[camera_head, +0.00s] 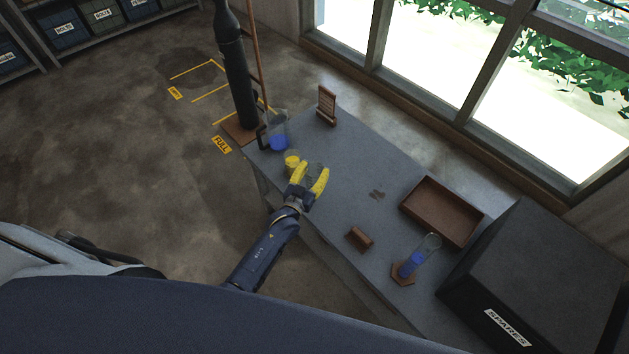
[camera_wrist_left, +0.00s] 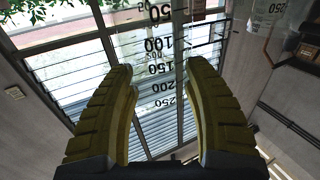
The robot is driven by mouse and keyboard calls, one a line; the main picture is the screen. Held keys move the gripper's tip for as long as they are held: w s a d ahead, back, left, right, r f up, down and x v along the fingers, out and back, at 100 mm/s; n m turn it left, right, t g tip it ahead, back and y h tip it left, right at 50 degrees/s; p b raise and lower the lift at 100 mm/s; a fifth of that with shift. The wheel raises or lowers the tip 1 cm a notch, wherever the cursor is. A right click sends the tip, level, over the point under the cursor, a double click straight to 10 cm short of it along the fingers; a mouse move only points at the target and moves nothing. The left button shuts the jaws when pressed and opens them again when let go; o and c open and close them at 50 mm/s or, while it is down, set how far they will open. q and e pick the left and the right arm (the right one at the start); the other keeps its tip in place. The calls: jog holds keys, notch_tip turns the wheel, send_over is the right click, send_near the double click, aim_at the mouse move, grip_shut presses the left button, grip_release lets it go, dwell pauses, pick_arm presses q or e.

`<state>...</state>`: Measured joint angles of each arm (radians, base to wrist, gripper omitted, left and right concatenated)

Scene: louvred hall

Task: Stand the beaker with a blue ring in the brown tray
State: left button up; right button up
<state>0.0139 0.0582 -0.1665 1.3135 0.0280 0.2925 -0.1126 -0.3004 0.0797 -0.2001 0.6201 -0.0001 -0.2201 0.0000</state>
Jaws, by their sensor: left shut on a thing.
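My left gripper (camera_head: 308,180) has yellow fingers and is shut on a clear glass beaker (camera_head: 316,170) over the left part of the grey table. In the left wrist view the fingers (camera_wrist_left: 160,105) stand on either side of this beaker (camera_wrist_left: 160,70), whose scale runs from 50 to 250. I cannot make out a ring on it; the fingers hide much of it. The brown tray (camera_head: 407,209) lies on the table to the right, apart from the gripper, and looks empty. My right gripper is not in view.
A blue-filled cylinder (camera_head: 412,262), a brown block (camera_head: 360,238) and a black SPARES box (camera_head: 540,280) are near the tray. The table (camera_head: 345,170) is mostly clear between.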

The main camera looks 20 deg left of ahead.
aim_at(311, 187)
pick_arm(q)
jog(key=shift+f, duration=2.95)
jog(key=o, duration=1.4)
jog(key=shift+c, duration=0.2)
jog(key=shift+f, duration=0.15)
jog(key=s+a, duration=0.2)
jog(key=s, duration=1.5)
jog(key=s+f+g, duration=0.3)
jog(key=s+f, duration=0.2)
jog(key=f, duration=0.3)
jog(key=s+a+f+m+g, duration=0.1)
jog(key=s+f+g, duration=0.1)
jog(key=s+f, duration=0.35)
jog(key=s+f+g, duration=0.3)
jog(key=f, duration=0.6)
jog(key=s+a+f+g+y, duration=0.1)
jog(key=s+f+g, duration=0.3)
jog(key=s+f, duration=0.7)
jog(key=s+a, duration=0.1)
jog(key=s, duration=0.3)
jog(key=shift+s+a+m+g+y, duration=0.15)
jog(key=shift+a+m+g+y, duration=0.15)
jog(key=shift+y, duration=0.1)
jog(key=shift+o, duration=0.7)
jog(key=s+a+f+g, duration=0.2)
jog(key=s+f+g, duration=0.1)
jog(key=s, duration=0.9)
jog(key=shift+s+f+m+g+y, duration=0.3)
jog(key=shift+f+g+y, duration=0.1)
jog(key=shift+f, duration=0.05)
